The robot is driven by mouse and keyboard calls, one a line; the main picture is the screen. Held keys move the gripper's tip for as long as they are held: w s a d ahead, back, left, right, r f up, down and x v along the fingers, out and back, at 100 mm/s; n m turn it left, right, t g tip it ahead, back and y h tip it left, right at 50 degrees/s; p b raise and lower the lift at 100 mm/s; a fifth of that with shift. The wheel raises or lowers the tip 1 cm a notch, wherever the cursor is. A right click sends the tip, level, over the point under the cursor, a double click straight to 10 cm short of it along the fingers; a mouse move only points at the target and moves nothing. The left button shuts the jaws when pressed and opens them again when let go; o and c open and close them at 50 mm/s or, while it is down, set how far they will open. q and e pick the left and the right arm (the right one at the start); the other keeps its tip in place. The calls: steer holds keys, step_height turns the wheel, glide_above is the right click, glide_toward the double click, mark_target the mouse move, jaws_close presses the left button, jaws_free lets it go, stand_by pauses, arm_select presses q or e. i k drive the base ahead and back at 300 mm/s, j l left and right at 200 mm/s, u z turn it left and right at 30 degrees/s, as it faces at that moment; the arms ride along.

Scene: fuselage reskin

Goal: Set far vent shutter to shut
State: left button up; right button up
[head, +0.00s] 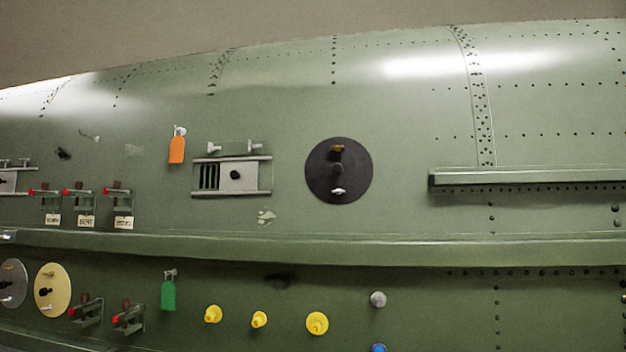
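A vent shutter (255,174) sits on the green fuselage wall, left of centre. Its pale sliding plate with a dark knob stands to the right between two rails. Dark vent slats (209,177) show uncovered at its left. A second shutter-like fitting (9,182) with rails is cut off by the left picture edge, so its setting cannot be told. Which of the two is the far one I cannot tell from this view. Neither of my grippers is in view.
A black disc (322,183) is right of the shutter. An orange tag (177,150) hangs at its upper left. Red-tipped latches (120,191) are at left. A long ledge (300,249) runs below; yellow knobs (317,323) and a green tag (168,295) sit under it.

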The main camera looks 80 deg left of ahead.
mark_target(233, 175)
steer(key=u, duration=3.3)
